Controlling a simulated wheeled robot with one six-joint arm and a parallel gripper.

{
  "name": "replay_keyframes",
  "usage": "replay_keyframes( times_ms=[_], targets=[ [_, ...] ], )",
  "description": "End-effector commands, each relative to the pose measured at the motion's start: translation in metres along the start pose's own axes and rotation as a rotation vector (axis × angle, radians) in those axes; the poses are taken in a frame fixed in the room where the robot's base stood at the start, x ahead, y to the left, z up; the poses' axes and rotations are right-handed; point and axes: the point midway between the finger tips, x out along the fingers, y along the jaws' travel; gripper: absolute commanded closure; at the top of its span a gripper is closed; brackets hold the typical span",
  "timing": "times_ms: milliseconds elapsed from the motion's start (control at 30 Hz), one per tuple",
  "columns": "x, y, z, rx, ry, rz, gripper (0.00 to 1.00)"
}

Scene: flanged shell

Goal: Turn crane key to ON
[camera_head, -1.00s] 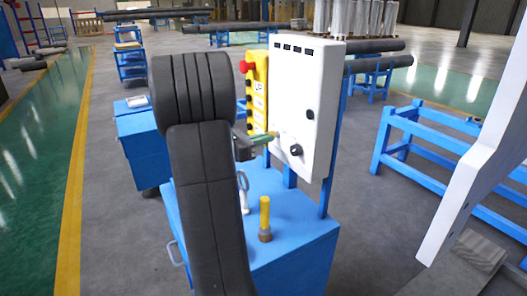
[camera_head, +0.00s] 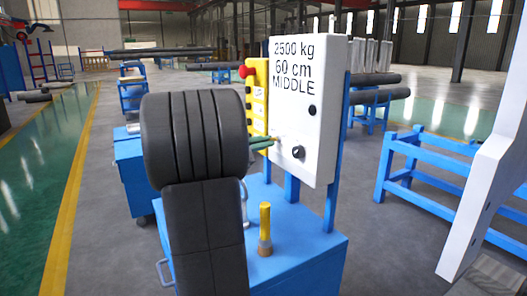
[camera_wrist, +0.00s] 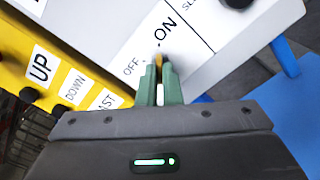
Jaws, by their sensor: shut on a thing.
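The white control panel (camera_head: 318,140) stands on blue posts above a blue cabinet. It reads "2500 kg 60 cm MIDDLE" in the head view. In the wrist view the panel (camera_wrist: 200,50) shows OFF and ON labels. My gripper (camera_wrist: 160,62) is at the panel, its green fingers shut on the small brass-coloured crane key (camera_wrist: 159,60), just below the ON label. The key is mostly hidden between the fingertips, and its exact angle is hard to tell. In the head view my gripper (camera_head: 272,140) reaches the panel's left part, partly hidden by my arm.
A yellow pendant (camera_head: 258,95) with a red button hangs at the panel's left; its UP and DOWN labels (camera_wrist: 40,70) show close to my gripper. A black knob (camera_head: 298,152) is to the right. A yellow-handled tool (camera_head: 265,225) stands on the blue cabinet (camera_head: 300,245).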

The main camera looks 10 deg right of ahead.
Motion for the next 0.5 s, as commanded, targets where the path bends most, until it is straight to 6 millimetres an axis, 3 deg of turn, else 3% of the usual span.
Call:
replay_keyframes(
  times_ms=[500],
  targets=[
    [0.0000, -0.0008, -0.0007, 0.037, 0.001, -0.001, 1.00]
  ],
)
